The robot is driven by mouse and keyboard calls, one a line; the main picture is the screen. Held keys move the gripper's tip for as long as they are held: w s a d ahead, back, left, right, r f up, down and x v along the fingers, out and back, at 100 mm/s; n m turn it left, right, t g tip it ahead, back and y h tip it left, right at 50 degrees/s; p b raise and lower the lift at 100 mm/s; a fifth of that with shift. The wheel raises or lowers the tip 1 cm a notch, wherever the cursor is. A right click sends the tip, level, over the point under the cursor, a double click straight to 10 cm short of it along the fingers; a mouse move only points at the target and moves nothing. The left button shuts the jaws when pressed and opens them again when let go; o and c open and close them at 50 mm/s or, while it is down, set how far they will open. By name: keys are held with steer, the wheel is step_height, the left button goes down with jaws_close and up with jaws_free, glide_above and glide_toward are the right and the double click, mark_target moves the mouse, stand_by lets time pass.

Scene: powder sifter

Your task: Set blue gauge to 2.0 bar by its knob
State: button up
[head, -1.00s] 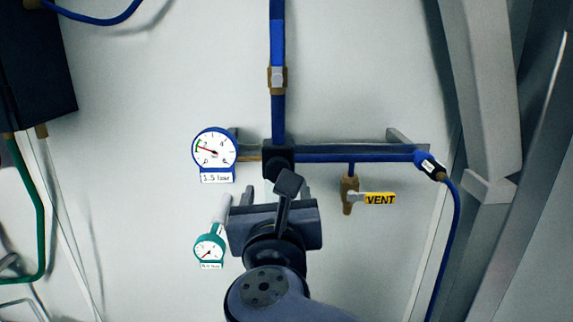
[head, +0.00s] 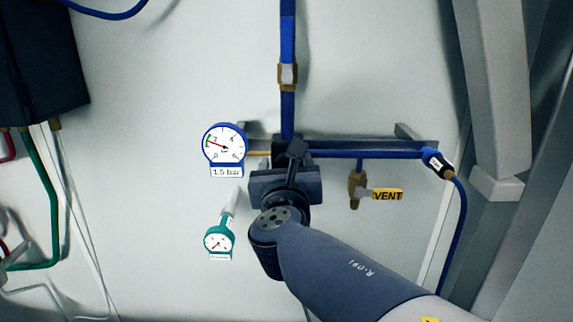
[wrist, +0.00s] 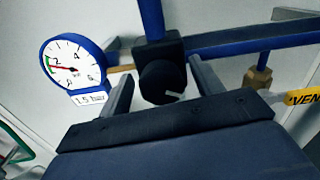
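The blue gauge (head: 224,142) is on the wall at the left end of the blue pipe; its tag reads 1.5 bar. In the wrist view the blue gauge (wrist: 74,63) has its red needle just below the 2, by a green mark. The black knob (wrist: 160,82) with a pale pointer line sits on the black regulator body (wrist: 157,48), right of the gauge. My gripper (wrist: 161,70) is open, one finger on each side of the knob, with gaps visible. In the head view my gripper (head: 284,170) hides the knob.
A green gauge (head: 218,241) hangs below left of my gripper. A brass vent valve (head: 357,188) with a yellow VENT tag (head: 388,195) is to the right. A blue hose (head: 461,215) drops at the right. The wall below the vent is clear.

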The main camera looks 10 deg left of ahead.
steer(key=c, duration=0.9)
steer(key=shift+f+m+b, duration=0.15)
steer(key=shift+m+b, duration=0.25)
steer(key=shift+b, duration=0.1)
steer(key=m+b, duration=0.2)
steer(key=b, duration=0.1)
steer(key=shift+d+f+m, duration=0.1)
steer(key=shift+m, duration=0.2)
steer(key=m+b, duration=0.4)
steer(key=shift+m, duration=0.4)
steer(key=o, duration=1)
steer(key=shift+r, duration=0.2)
